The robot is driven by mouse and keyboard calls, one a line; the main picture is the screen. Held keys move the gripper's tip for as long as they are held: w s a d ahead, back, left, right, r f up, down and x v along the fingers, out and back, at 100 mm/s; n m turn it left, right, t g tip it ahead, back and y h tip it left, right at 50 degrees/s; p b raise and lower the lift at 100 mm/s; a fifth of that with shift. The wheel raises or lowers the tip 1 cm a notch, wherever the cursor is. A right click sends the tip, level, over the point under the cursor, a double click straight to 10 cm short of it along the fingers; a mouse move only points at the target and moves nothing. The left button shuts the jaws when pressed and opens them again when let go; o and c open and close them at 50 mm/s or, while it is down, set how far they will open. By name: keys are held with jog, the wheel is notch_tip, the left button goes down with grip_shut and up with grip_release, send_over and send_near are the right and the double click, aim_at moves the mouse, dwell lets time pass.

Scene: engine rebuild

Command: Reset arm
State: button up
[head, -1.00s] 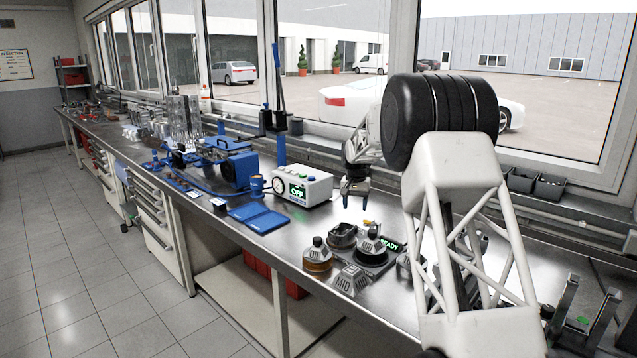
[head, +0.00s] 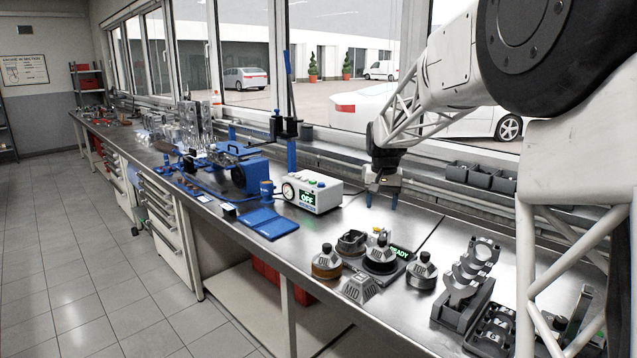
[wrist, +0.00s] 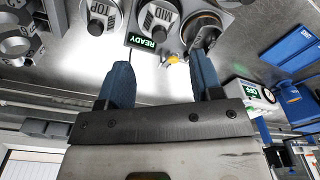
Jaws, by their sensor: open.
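My gripper (head: 381,201) hangs over the steel bench, right of the white control box, with its two blue-tipped fingers apart. In the wrist view my gripper (wrist: 160,80) is open, with nothing between its fingers. Beyond the fingertips are the round TOP piece (wrist: 103,14), the MID piece (wrist: 157,18) and a dark ring-shaped part (wrist: 203,28).
A white control box (head: 308,192) reads OFF. A small display (head: 400,252) reads READY. A blue tray (head: 268,222) and blue fixture (head: 238,168) stand to the left. A dark rack with curved metal parts (head: 470,275) is at right. Bare bench (head: 440,225) lies around my gripper.

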jog(key=s+r+n+t, duration=0.1)
jog(key=s+r, duration=0.1)
jog(key=s, duration=1.2)
jog(key=s+r, duration=0.2)
jog(key=s, duration=1.1)
jog(key=s+f, duration=0.4)
jog(key=s, duration=0.8)
jog(key=s+d+f+n, duration=0.1)
jog(key=s+f, duration=0.2)
jog(key=s, duration=0.9)
jog(key=shift+f+t, duration=0.4)
